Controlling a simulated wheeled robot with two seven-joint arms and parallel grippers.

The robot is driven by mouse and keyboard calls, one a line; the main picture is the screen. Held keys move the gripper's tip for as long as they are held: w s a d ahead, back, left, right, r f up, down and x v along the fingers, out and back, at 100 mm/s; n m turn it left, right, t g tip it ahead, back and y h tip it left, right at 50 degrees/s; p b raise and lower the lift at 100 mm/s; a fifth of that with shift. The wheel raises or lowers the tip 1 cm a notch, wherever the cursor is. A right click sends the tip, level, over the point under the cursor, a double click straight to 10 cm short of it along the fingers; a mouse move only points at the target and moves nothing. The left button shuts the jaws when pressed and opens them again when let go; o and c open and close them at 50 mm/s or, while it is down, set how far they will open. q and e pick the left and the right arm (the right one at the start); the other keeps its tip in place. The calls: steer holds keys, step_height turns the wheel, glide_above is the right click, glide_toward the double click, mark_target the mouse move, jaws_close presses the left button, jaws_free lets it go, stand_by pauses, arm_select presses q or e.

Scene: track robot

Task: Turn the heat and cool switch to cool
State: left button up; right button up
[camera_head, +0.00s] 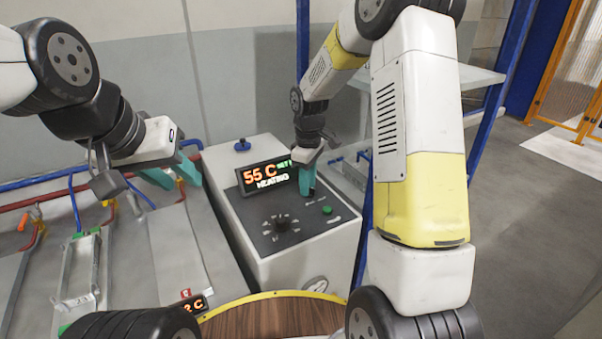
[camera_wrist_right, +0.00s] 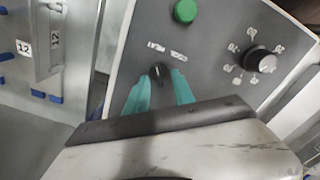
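In the head view the right gripper (camera_head: 307,182) is over the control box (camera_head: 310,262) and hides the switch. The box's display (camera_head: 265,174) reads 55 C and HEATING. My left gripper (camera_head: 172,175) is open and empty, left of the box.
A round dial (camera_head: 281,224) and a green button (camera_head: 327,210) are on the same panel, close to the right gripper. A blue knob (camera_head: 242,145) is on top of the box. Pipes (camera_head: 60,190) and metal trays (camera_head: 78,270) are at the left. A blue frame post (camera_head: 303,35) stands behind.

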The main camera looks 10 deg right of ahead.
jaws_close()
steer(key=shift+m, duration=0.3)
steer(key=m, duration=0.6)
steer(key=shift+w+d, duration=0.1)
steer(key=shift+d, duration=0.1)
steer(key=m, duration=0.3)
steer(key=shift+m, duration=0.4)
steer(key=shift+d+m, duration=0.2)
steer(key=shift+m, duration=1.5)
jaws_free()
